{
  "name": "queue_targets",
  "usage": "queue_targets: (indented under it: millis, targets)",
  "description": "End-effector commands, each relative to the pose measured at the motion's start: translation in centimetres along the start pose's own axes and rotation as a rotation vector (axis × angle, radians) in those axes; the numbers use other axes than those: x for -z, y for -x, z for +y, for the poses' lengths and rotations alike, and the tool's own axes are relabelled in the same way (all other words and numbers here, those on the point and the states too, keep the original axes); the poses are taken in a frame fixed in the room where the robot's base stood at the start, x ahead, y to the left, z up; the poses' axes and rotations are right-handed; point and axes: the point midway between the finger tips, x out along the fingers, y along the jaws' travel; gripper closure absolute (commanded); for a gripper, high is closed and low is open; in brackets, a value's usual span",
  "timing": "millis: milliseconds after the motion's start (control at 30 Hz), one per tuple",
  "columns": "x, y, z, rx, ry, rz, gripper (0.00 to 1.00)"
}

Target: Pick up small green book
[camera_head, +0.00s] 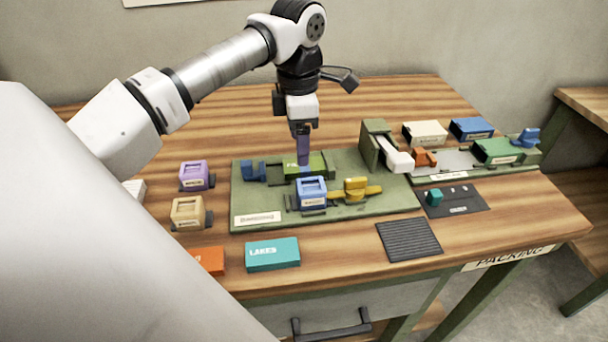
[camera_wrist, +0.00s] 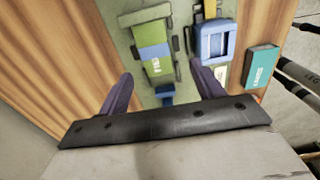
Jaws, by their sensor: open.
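The small green book (camera_head: 319,164) lies on a green board (camera_head: 245,200) on the wooden table, with short white lettering. In the wrist view the green book (camera_wrist: 152,52) is bright green with a darker green part at one end. It lies just beyond and between my fingertips. My gripper (camera_head: 303,160) points down over the book in the head view and hides part of it. In the wrist view my gripper (camera_wrist: 161,68) has its two purple fingers spread wide, with nothing held between them. Contact with the book cannot be told.
A blue block (camera_head: 253,170) is left of the book; a labelled blue block (camera_head: 311,192) and a yellow piece (camera_head: 355,189) are in front. A green upright block (camera_head: 376,145) stands right. A teal LAKES book (camera_head: 272,254) lies at the front.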

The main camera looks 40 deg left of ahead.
Motion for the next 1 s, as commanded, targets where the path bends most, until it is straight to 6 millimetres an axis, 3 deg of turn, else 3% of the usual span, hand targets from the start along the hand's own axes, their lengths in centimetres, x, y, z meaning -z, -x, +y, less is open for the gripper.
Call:
queue_targets:
  millis: [233,500,767,1000]
  targets:
    - [0.0,-1.9,0.2,0.000,0.000,0.000,0.34]
    - [0.0,-5.6,0.6,0.000,-0.001,0.000,0.34]
    - [0.0,-5.7,0.6,0.000,-0.001,-0.001,0.34]
    - [0.0,-5.7,0.6,0.000,-0.001,-0.001,0.62]
